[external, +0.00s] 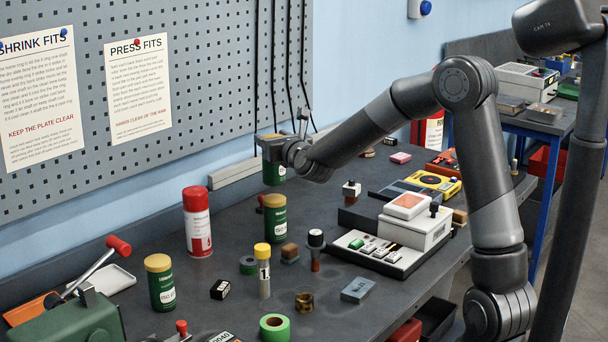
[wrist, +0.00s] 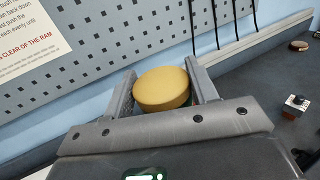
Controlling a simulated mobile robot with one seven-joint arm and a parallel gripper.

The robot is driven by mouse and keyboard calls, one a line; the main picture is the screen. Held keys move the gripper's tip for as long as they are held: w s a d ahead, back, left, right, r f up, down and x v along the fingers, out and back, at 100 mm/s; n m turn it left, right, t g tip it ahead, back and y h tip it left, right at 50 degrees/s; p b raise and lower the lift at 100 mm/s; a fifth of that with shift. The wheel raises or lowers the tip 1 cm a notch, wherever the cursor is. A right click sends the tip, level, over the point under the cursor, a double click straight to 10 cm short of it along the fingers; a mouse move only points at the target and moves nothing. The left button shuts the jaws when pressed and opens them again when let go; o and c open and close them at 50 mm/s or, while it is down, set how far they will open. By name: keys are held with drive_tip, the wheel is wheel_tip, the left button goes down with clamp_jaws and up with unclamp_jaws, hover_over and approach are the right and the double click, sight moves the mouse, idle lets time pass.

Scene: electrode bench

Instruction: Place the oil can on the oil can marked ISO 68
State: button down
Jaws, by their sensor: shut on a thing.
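My gripper (external: 272,150) is shut on a green oil can (external: 274,174), held upright. Only its lower part shows below the jaws in the external view. In the wrist view its yellow lid (wrist: 162,88) sits between the two fingers of my gripper (wrist: 164,86). Below it in the external view a green can with a yellow lid (external: 274,222) stands on the bench, a small gap between them; I cannot tell whether they line up in depth. Its label is too small to read. Another such can (external: 162,285) stands front left, its label starting with ISO, the number unclear.
A red and white spray can (external: 197,222) stands left of the middle can. A yellow-capped tube (external: 263,272), a green tape roll (external: 274,327) and a dark-knobbed stamp (external: 316,244) stand in front. A white device (external: 415,228) is to the right. A pegboard (external: 220,80) rises behind.

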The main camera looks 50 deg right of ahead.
drive_tip(key=shift+f, duration=1.95)
drive_tip(key=shift+f, duration=0.1)
drive_tip(key=c, duration=0.6)
unclamp_jaws()
drive_tip(key=shift+f, duration=0.1)
drive_tip(key=shift+o, duration=0.2)
